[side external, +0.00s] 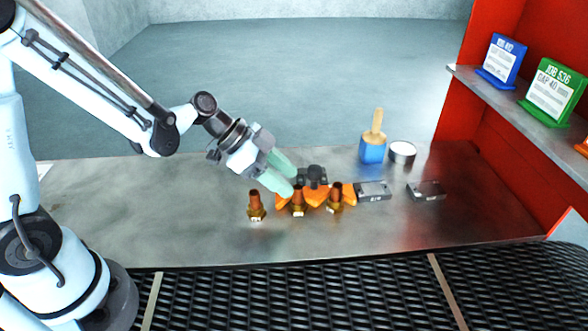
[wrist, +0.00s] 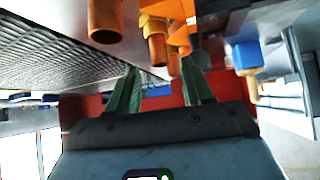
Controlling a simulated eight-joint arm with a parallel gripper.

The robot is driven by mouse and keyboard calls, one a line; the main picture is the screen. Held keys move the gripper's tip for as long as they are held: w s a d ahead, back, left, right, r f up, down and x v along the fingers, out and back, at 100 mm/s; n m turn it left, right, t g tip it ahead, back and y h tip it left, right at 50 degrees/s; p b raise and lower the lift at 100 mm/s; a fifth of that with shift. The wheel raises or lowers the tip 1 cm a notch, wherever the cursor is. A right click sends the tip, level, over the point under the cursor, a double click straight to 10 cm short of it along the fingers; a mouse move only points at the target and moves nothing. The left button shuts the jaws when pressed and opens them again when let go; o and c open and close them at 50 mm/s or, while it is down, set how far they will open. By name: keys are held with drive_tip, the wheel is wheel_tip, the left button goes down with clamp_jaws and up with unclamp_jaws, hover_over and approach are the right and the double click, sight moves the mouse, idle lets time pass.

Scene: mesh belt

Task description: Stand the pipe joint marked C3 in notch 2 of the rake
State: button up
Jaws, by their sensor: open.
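Three copper-coloured pipe joints with brass hex bases stand upright in the side view: a left one (side external: 256,206), a middle one (side external: 298,201) and a right one (side external: 335,199). Each has a small pale label, too small to read, so I cannot tell which is C3. The orange rake (side external: 316,197) is just behind the middle and right joints, partly hidden; its notch numbers are not readable. My gripper (side external: 288,180) has green fingers, open and apart, above and behind the joints near the rake's left end.
A dark fixture (side external: 315,174) stands behind the rake. Two grey metal blocks (side external: 373,190) (side external: 426,190) lie to the right. A blue block with a wooden-handled brush (side external: 372,152) and a round tin (side external: 402,151) stand behind. The black mesh belt (side external: 300,295) runs along the front. Table left is clear.

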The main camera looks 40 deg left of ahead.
drive_tip(key=s+a+r+n+t+y, duration=0.2)
drive_tip(key=s+a+r+n+y, duration=0.5)
drive_tip(key=n, duration=0.4)
drive_tip(key=s+a, duration=0.1)
drive_tip(key=s, duration=0.1)
drive_tip(key=shift+s+r, duration=0.3)
drive_tip(key=shift+r, duration=0.05)
